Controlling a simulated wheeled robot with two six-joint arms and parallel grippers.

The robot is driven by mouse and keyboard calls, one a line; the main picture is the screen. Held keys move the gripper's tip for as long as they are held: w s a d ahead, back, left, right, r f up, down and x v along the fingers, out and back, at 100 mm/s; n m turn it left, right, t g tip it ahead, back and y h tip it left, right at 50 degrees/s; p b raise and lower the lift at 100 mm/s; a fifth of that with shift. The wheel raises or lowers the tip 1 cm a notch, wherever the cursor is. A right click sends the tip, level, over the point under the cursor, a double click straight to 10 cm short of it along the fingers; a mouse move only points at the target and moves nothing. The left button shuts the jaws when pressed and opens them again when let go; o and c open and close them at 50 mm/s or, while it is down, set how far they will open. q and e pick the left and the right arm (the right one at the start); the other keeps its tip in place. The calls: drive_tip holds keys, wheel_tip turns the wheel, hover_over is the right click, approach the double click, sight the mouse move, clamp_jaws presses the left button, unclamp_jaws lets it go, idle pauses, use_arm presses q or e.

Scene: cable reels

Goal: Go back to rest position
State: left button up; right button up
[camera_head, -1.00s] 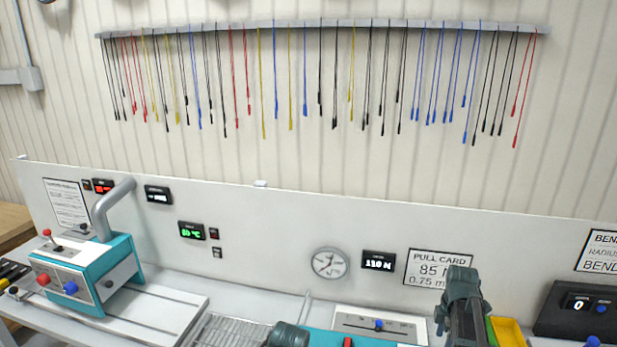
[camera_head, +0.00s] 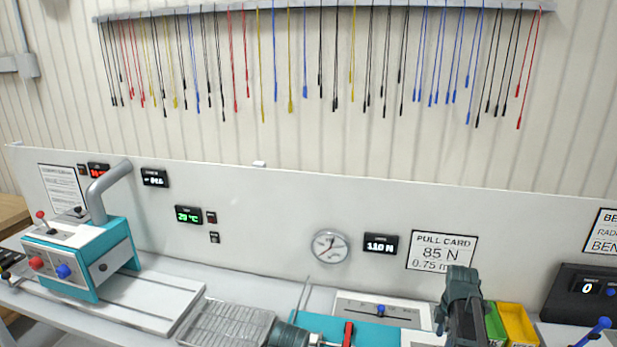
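A dark grey-green arm part (camera_head: 462,300), which looks like a link of my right arm, stands at the bottom right in front of the bench. It covers part of the bench behind it. A dark rounded part (camera_head: 286,336) shows at the bottom edge near the middle; I cannot be sure whether it is my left arm. No gripper fingers can be made out on either side. No held object shows.
A teal machine (camera_head: 80,255) with a grey bent pipe stands at the left of the bench. A wire tray (camera_head: 228,325), a teal fixture and green and yellow bins (camera_head: 515,325) line the front. Cables hang from a wall rail (camera_head: 330,8). A gauge (camera_head: 329,246) is on the back panel.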

wheel_tip(320, 180, down, 5)
drive_tip(key=b, duration=0.4)
drive_tip(key=shift+r, duration=0.1)
drive_tip(key=shift+m, duration=1.2)
drive_tip(key=m, duration=0.6)
